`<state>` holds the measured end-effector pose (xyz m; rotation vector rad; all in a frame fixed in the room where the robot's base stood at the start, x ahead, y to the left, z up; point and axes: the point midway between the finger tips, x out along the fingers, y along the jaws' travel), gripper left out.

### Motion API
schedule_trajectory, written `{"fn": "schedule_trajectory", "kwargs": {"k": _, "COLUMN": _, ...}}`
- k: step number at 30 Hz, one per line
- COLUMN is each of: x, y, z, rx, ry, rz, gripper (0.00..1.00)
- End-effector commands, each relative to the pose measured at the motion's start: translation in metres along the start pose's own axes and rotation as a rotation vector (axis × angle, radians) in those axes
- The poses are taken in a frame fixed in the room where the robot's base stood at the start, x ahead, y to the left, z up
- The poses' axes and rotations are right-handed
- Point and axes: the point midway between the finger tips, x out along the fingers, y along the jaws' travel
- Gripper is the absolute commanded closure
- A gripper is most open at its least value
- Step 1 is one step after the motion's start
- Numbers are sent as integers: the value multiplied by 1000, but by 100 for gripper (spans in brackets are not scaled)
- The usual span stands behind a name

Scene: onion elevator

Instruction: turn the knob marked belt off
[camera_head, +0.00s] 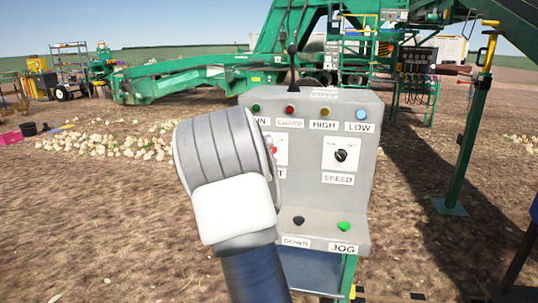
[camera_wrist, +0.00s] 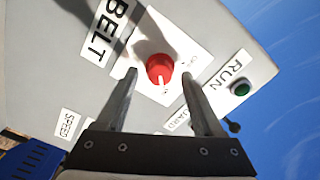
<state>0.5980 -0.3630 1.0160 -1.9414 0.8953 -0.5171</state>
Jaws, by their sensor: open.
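The knob (camera_wrist: 160,69) is red and round, with a white pointer mark, on a white square plate beside the label BELT (camera_wrist: 108,28). In the wrist view the fingers of my gripper (camera_wrist: 158,88) are apart, one on each side of the knob, with nothing held. I cannot tell whether they touch the panel. In the head view only part of the red knob (camera_head: 273,149) shows past my arm, which hides the gripper and most of the BELT label.
The grey control box (camera_head: 308,190) also carries a black SPEED knob (camera_head: 341,156), a row of small lamps on top, a green JOG button (camera_head: 344,225) and a dark button beside it. A black lever (camera_head: 293,68) rises behind. Green machinery (camera_head: 190,80) stands beyond, and onions lie on the ground.

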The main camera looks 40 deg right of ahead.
Motion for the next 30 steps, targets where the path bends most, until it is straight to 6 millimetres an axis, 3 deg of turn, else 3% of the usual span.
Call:
{"fn": "schedule_trajectory", "kwargs": {"k": 6, "x": 13, "y": 0, "z": 0, "rx": -1, "ry": 0, "rz": 0, "gripper": 31}}
{"fn": "schedule_trajectory", "kwargs": {"k": 15, "x": 14, "y": 0, "z": 0, "rx": 0, "ry": 0, "rz": 0, "gripper": 33}}
{"fn": "schedule_trajectory", "kwargs": {"k": 26, "x": 14, "y": 0, "z": 0, "rx": 0, "ry": -1, "rz": 0, "gripper": 98}}
{"fn": "schedule_trajectory", "kwargs": {"k": 30, "x": 14, "y": 0, "z": 0, "rx": 0, "ry": -1, "rz": 0, "gripper": 100}}
